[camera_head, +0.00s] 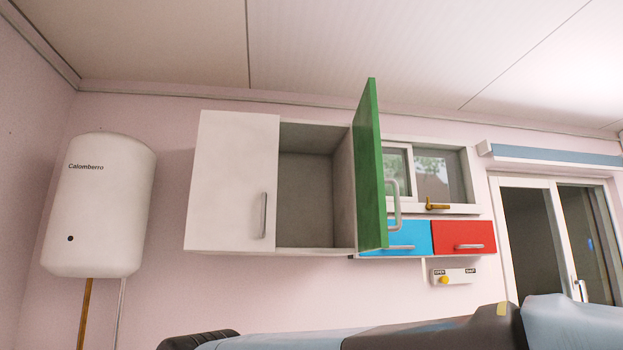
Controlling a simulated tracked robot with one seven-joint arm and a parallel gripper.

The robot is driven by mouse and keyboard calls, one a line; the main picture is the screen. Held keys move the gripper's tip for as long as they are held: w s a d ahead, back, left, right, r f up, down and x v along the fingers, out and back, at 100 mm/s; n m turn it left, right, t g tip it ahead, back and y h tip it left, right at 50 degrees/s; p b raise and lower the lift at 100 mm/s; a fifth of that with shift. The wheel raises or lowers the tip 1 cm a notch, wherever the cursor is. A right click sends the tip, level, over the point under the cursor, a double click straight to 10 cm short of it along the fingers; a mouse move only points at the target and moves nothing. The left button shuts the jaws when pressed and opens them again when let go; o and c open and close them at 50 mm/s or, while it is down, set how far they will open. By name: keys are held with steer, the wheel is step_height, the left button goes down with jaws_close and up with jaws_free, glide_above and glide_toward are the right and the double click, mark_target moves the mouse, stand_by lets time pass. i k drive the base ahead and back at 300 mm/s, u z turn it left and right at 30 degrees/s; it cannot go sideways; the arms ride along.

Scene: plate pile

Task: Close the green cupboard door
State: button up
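The green cupboard door (369,165) stands wide open on the right side of a wall cupboard. It is hinged at the cupboard's right edge and juts out toward me, seen nearly edge-on. Its grey bar handle (395,204) is on the door's right-hand face. The cupboard's open compartment (305,185) looks empty and grey inside. Part of my arm (430,335) lies across the bottom right of the view. My gripper is not in view.
The white left cupboard door (233,180) is shut. A white water heater (98,205) hangs at the left. Blue (398,238) and red (464,238) fronts sit beside the green door, below a window (440,172). A switch box (453,277) is underneath. A sliding glass door (560,240) stands at the right.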

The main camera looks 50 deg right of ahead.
mark_target(373, 230)
steer(key=z, duration=0.5)
steer(key=i, duration=0.1)
steer(key=u, duration=1.65)
steer(key=k, duration=1.9)
steer(key=z, duration=1.55)
steer(key=i, duration=1)
steer(key=u, duration=0.05)
